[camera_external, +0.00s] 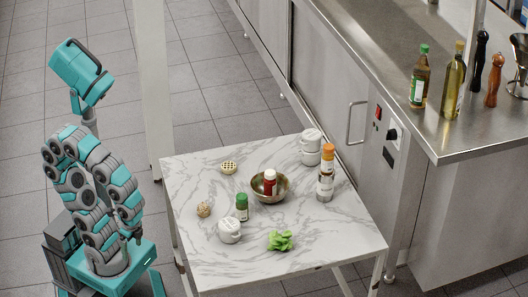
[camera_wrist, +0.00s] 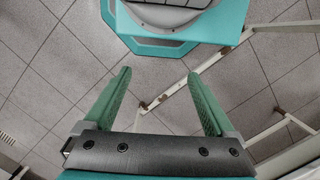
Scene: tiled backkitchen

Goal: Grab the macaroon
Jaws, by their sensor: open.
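A small round, speckled beige-brown lump that looks like the macaroon (camera_external: 203,209) sits on the left part of the marble-topped table (camera_external: 190,238). My gripper (camera_wrist: 158,76) is open and empty in the wrist view, its two green fingers spread apart. It hangs over the tiled floor beside my own base, away from the macaroon. In the external view my arm is folded to the left of the table. The macaroon does not show in the wrist view.
Near the macaroon are a lattice-topped tart (camera_external: 229,167), a green-capped jar (camera_external: 242,207) and a white lidded pot (camera_external: 229,231). A metal bowl (camera_external: 282,190) holds a red bottle (camera_external: 270,183). Green lettuce (camera_external: 280,241), stacked white pots (camera_external: 311,148) and an orange-capped bottle (camera_external: 326,178) stand farther right.

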